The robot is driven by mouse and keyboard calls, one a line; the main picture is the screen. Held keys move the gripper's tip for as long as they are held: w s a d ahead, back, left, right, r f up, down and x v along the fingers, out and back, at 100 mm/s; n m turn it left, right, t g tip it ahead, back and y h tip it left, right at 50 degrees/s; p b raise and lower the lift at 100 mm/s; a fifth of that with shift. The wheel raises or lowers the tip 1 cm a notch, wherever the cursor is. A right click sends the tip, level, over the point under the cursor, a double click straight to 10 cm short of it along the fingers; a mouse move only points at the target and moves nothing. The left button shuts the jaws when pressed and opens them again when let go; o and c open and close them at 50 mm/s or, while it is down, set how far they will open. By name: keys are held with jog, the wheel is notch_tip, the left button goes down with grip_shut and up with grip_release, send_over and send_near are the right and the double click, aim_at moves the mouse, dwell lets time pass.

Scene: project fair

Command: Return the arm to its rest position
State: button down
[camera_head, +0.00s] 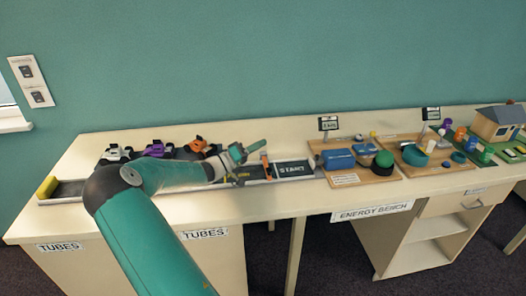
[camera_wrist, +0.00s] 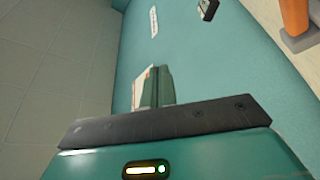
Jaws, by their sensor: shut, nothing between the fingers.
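My gripper (camera_head: 262,144) is at the end of my teal and grey arm, which reaches across the bench (camera_head: 275,207) from the lower left. It is above the track near the START plate (camera_head: 294,169). Its fingers are shut and empty. In the wrist view the gripper (camera_wrist: 158,75) points towards the teal wall (camera_wrist: 215,65). My arm hides part of the track and the bench's left side.
Toy cars stand behind my arm: white (camera_head: 117,153), purple (camera_head: 159,148) and orange (camera_head: 197,145). A yellow block (camera_head: 47,187) is at the track's left end. Boards with a blue box (camera_head: 338,159) and a teal bowl (camera_head: 415,155), then a model house (camera_head: 497,123), are right.

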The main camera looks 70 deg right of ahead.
jog(key=w+a+f, duration=0.4)
jog(key=w, duration=0.3)
jog(key=shift+w, duration=0.35)
jog(key=shift+a, duration=0.2)
jog(key=w+a+r+n+t+y, duration=0.1)
jog(key=a+n+t+y, duration=0.2)
jog(key=a, duration=0.7)
jog(key=w+a+r+n+t+y, duration=0.15)
jog(key=a+t+y, duration=0.25)
jog(key=a, duration=0.5)
jog(key=a+r+n+t+y, duration=0.2)
jog(key=a+t+y, duration=0.15)
jog(key=a, duration=0.65)
jog(key=s+a+r+n+t+y, duration=0.1)
jog(key=s+a+r+n+t, duration=0.1)
jog(key=a, duration=0.6)
jog(key=s+a+r+n+t+y, duration=0.2)
jog(key=a+r+n+t, duration=0.1)
jog(key=a, duration=0.6)
jog(key=s+a+r+n+t+y, duration=0.2)
jog(key=s+a+r+n+t, duration=0.1)
jog(key=a, duration=0.6)
jog(key=shift+r+n+t, duration=0.15)
jog(key=shift+n+t, duration=0.2)
jog(key=shift+n, duration=0.2)
jog(key=shift+a, duration=0.1)
